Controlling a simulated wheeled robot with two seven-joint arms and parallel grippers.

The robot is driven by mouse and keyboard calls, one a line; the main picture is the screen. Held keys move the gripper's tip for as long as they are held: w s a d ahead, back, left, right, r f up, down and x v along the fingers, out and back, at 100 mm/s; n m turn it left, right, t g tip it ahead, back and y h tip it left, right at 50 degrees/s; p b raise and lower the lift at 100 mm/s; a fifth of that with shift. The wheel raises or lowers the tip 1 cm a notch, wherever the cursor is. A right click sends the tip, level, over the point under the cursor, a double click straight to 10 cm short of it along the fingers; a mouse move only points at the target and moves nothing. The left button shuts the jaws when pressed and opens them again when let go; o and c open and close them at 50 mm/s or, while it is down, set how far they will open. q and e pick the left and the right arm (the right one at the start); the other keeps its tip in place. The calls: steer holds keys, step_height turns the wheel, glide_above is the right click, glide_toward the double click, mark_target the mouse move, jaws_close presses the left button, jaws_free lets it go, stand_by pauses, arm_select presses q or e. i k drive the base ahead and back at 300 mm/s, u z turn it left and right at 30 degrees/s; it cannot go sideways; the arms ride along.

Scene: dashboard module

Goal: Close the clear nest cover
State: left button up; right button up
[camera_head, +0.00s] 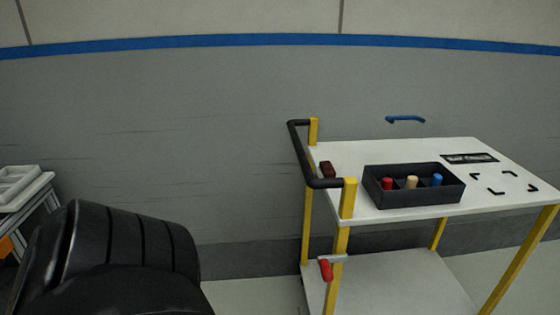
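The clear panel of a nest cover cannot be made out. A blue bar handle (405,119) shows above the far edge of the cart top, behind the black box, with no visible support. Whether it belongs to the cover I cannot tell. The black open-topped box (414,197) sits on the white cart top. Neither of my grippers is in view.
The white cart (330,152) has yellow posts, a black push handle (298,150) and a red-tipped lever (326,270). A pale tray (18,184) is at far left.

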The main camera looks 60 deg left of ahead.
mark_target(391, 120)
steer(key=u, duration=1.65)
steer(key=i, duration=1)
steer(key=z, duration=0.5)
steer(key=k, duration=0.5)
steer(key=z, duration=0.55)
